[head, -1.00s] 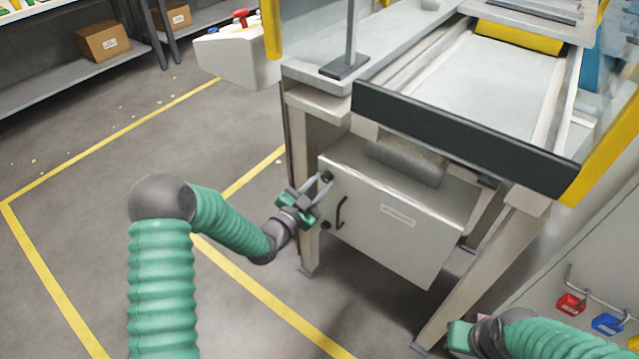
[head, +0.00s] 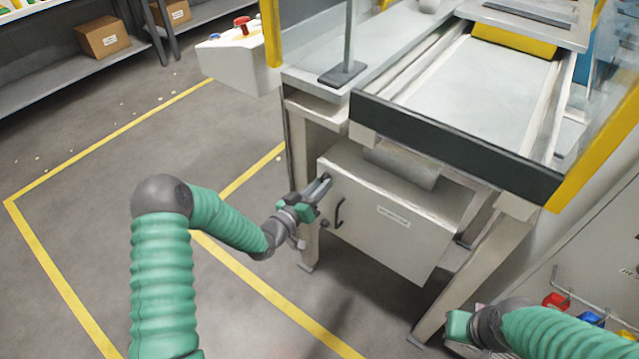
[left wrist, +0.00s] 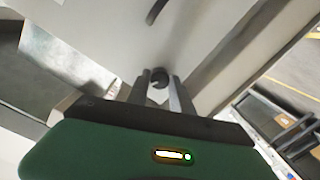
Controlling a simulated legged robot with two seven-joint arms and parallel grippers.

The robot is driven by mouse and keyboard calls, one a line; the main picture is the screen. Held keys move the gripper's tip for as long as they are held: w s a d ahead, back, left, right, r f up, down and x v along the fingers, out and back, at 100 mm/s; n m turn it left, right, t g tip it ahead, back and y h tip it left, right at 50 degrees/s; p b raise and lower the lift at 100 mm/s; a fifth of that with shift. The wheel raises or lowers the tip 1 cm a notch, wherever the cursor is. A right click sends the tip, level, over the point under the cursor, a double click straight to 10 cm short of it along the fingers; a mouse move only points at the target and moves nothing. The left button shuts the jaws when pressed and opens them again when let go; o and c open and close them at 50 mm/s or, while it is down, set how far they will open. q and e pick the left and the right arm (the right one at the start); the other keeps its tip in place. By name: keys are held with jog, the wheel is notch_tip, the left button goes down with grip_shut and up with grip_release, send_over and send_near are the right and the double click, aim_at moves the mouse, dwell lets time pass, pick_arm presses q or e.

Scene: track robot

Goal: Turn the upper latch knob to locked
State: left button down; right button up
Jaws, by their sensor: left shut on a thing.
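The upper latch knob (left wrist: 159,76) is a small dark round knob near the edge of the grey cabinet door (head: 385,225). My left gripper (head: 326,182) is at this knob in the head view, and its fingers (left wrist: 160,92) are closed on the knob in the left wrist view. The knob is mostly hidden by the fingers in the head view. The lower latch knob (head: 325,224) is dark and sits lower on the same door edge, clear of the gripper. My right gripper (head: 456,326) is at the lower right; its fingers cannot be made out.
A dark curved handle (head: 340,212) stands out from the door close to the left gripper. The cabinet hangs under a conveyor frame (head: 450,145) with pale legs. Red and blue padlocks (head: 557,301) hang at the right. The floor left of the cabinet is clear.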

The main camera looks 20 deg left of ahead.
pick_arm(q)
jog(key=n, duration=0.2)
jog(key=r+n+p, duration=0.1)
jog(key=shift+w+a, duration=0.2)
jog(key=shift+a, duration=0.05)
jog(key=shift+f+n+p, duration=0.1)
jog(key=shift+n+p, duration=0.3)
jog(key=shift+n, duration=0.9)
jog(key=shift+a, duration=0.1)
jog(key=c, duration=1.3)
grip_release()
jog(key=shift+f, duration=0.1)
jog(key=shift+c, duration=0.2)
jog(key=shift+o, duration=1.1)
jog(key=shift+f+h, duration=0.15)
jog(key=shift+h, duration=0.15)
jog(key=shift+s, duration=0.1)
jog(key=shift+s, duration=0.15)
jog(key=p+v, duration=0.2)
jog(key=v, duration=1.4)
jog(key=shift+s, duration=0.25)
